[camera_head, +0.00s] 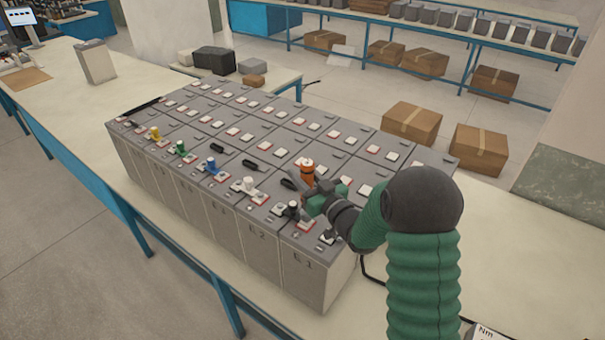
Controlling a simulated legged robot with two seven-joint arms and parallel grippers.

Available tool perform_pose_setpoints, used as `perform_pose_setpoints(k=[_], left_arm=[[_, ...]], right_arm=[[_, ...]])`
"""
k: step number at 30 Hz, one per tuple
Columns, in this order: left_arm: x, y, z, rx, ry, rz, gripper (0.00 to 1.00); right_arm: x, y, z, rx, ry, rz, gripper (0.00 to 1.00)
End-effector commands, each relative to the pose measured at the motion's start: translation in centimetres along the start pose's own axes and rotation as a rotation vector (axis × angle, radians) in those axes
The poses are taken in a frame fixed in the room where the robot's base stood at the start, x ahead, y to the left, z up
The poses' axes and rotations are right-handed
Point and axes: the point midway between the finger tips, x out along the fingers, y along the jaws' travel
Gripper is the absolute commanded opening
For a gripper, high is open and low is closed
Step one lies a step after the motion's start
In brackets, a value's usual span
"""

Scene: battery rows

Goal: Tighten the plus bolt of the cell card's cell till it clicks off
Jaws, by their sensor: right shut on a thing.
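A block of grey battery cells (225,205) stands in rows on the bench, with small pale terminal pads on top. The front cells carry labels; "E1" and "E2" are readable at the near right end. My right gripper (318,190), with green fingers, is over the near right cells and shut on an upright orange tool (307,174). The tool's lower end is hidden, so I cannot tell whether it touches a bolt or which one. I cannot pick out a readable cell card. My left gripper is not in view.
A card marked "Nm" (488,333) shows at the bottom edge. The bench right of the cells is mostly clear.

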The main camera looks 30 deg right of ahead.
Motion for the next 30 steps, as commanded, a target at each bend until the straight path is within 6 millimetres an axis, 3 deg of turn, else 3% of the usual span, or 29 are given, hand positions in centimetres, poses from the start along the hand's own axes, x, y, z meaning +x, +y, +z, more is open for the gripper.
perform_pose_setpoints(k=[30], left_arm=[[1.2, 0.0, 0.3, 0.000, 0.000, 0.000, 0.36]], right_arm=[[-0.1, 0.0, 1.1, -0.001, 0.003, 0.000, 0.00]])
